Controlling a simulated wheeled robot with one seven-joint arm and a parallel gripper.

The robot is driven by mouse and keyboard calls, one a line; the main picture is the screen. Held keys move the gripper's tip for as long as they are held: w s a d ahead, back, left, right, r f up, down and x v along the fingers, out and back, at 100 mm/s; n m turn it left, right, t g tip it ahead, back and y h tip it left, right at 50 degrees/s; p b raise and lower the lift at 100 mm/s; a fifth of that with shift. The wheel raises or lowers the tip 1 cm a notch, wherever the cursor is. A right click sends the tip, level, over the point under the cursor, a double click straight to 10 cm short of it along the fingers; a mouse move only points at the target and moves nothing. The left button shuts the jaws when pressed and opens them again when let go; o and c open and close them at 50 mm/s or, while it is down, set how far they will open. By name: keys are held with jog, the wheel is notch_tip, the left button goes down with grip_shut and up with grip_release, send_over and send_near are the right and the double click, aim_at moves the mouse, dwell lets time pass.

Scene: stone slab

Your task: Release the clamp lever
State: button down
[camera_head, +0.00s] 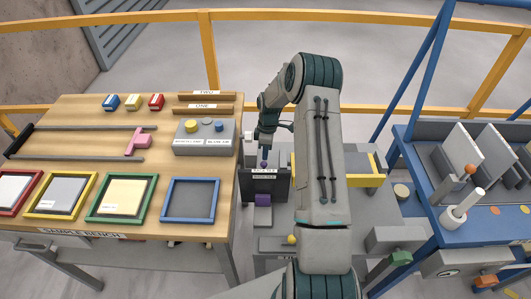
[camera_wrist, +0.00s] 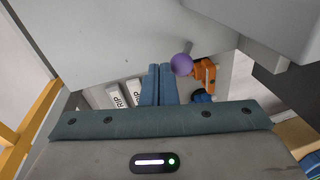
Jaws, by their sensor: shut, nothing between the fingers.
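My gripper (camera_head: 264,151) points down over the grey middle bench, just above a dark upright panel with labels. In the wrist view its two blue fingers (camera_wrist: 160,86) are together with nothing between them. A purple ball knob (camera_wrist: 181,65) is just right of the fingertips; I cannot tell whether they touch. It also appears below the gripper in the head view (camera_head: 264,163). An orange bracket (camera_wrist: 205,74) and a small blue part (camera_wrist: 202,97) lie right of the knob. No part is labelled as the clamp lever, and my arm hides some of the bench.
A wooden sample bench (camera_head: 85,146) with coloured frames stands at left. A yellow-edged tray (camera_head: 367,181) is right of my arm. A yellow railing (camera_head: 209,50) runs behind.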

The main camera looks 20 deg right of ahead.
jog(key=w, duration=0.1)
jog(key=w+d+b, duration=0.1)
jog(key=w+d+r, duration=0.1)
jog(key=shift+w+d+b, duration=0.25)
jog(key=shift+w+b, duration=0.05)
jog(key=shift+w, duration=0.1)
notch_tip(320, 180, up, 9)
jog(key=w+d+b, duration=0.1)
jog(key=w+d, duration=0.1)
jog(key=w, duration=0.1)
